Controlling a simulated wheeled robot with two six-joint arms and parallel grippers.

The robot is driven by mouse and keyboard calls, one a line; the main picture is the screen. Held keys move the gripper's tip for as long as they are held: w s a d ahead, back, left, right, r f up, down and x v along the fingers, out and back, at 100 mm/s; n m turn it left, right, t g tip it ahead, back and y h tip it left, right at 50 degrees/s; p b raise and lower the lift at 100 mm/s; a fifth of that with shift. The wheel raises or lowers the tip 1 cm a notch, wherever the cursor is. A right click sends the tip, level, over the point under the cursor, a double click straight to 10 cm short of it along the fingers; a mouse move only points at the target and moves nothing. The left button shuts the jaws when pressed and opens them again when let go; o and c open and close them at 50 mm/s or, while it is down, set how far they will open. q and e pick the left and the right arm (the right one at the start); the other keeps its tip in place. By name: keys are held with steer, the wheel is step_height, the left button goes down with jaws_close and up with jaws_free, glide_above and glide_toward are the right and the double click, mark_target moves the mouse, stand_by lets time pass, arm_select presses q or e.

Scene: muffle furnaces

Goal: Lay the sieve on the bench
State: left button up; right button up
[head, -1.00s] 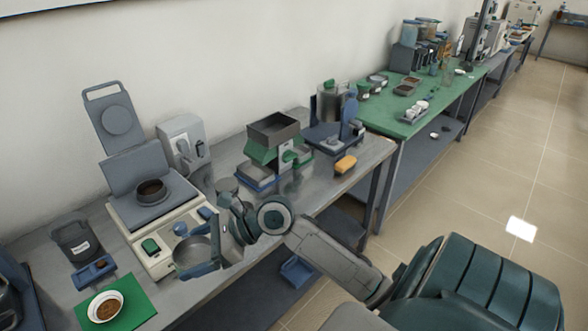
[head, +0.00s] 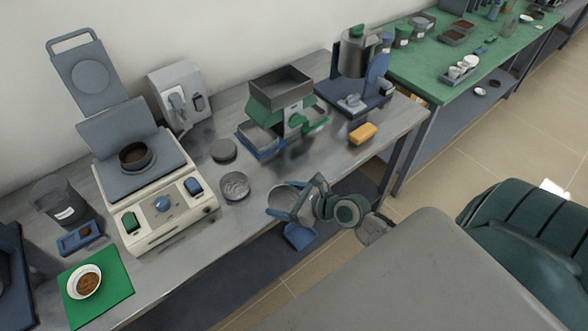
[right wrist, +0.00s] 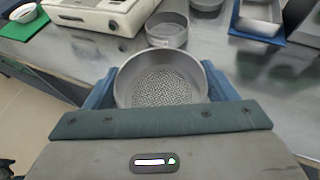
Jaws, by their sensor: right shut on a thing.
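The sieve (head: 284,198) is a shallow round grey metal pan. Its mesh floor (right wrist: 160,88) shows in the right wrist view. My right gripper (head: 300,203) is shut on it, with a blue finger on either side of its rim (right wrist: 122,84). In the head view the sieve overlaps the front edge of the grey bench (head: 225,212) and looks held up, apart from the top. The exact height is hard to tell. My left gripper is not in view.
A similar round pan (head: 235,186) stands on the bench close to the held sieve, with a grey disc (head: 224,150) behind it. The cream balance (head: 160,205) is left, a green-and-grey splitter (head: 280,105) behind. An orange block (head: 363,133) lies right. Bare bench shows between.

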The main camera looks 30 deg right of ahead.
mark_target(283, 190)
steer(key=w+d, duration=0.1)
steer(key=w+d+f, duration=0.1)
steer(key=shift+w+d+f, duration=0.1)
steer(key=shift+w+d, duration=0.05)
steer(key=shift+d, duration=0.2)
steer(key=w+d, duration=0.4)
steer(key=w, duration=0.1)
steer(key=w+d+f, duration=0.1)
steer(key=w+d, duration=0.2)
steer(key=shift+w+f, duration=0.1)
steer(key=shift+w, duration=0.15)
steer(key=shift+w+d, duration=0.2)
steer(key=shift+w, duration=0.05)
steer(key=f, duration=0.3)
steer(key=shift+w+d, duration=0.2)
steer(key=shift+w, duration=0.05)
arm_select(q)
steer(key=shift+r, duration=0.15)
arm_select(e)
steer(key=shift+f, duration=0.3)
steer(key=shift+f, duration=0.15)
steer(key=o, duration=1.4)
